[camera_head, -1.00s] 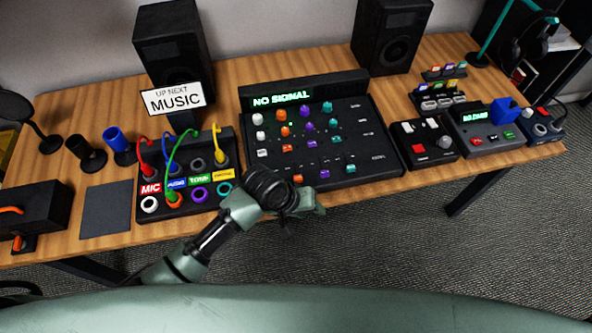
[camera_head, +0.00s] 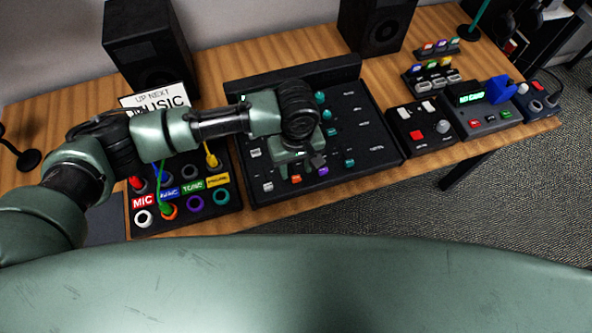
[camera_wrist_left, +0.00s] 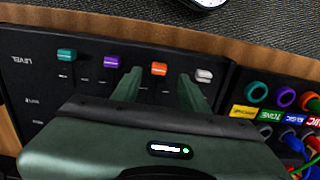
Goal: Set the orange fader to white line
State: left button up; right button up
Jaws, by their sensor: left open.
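The orange fader (camera_head: 296,179) sits in the front row of the black mixer (camera_head: 375,130), between a white fader (camera_head: 267,186) and a purple fader (camera_head: 323,171). In the left wrist view the orange fader (camera_wrist_left: 159,69) shows between the two fingers, near their tips. My left gripper (camera_wrist_left: 160,84) is open and empty, over the front part of the mixer; in the head view its wrist hides part of the knobs and the screen. I cannot make out a white line beside the orange fader. My right gripper is in neither view.
The purple fader (camera_wrist_left: 111,62) and white fader (camera_wrist_left: 204,75) flank the fingers closely. A cable patch box (camera_head: 183,217) stands left of the mixer, with plugged cables. A black button box (camera_head: 421,127) stands to the right. Bare table (camera_head: 400,177) runs along the front.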

aim_at(296, 177)
pick_arm(q)
notch_tip(296, 177, down, 5)
jog(key=shift+w, duration=0.1)
jog(key=shift+c, duration=0.3)
grip_shut()
jog(key=shift+w+r, duration=0.1)
jog(key=shift+w, duration=0.05)
dwell(1.1)
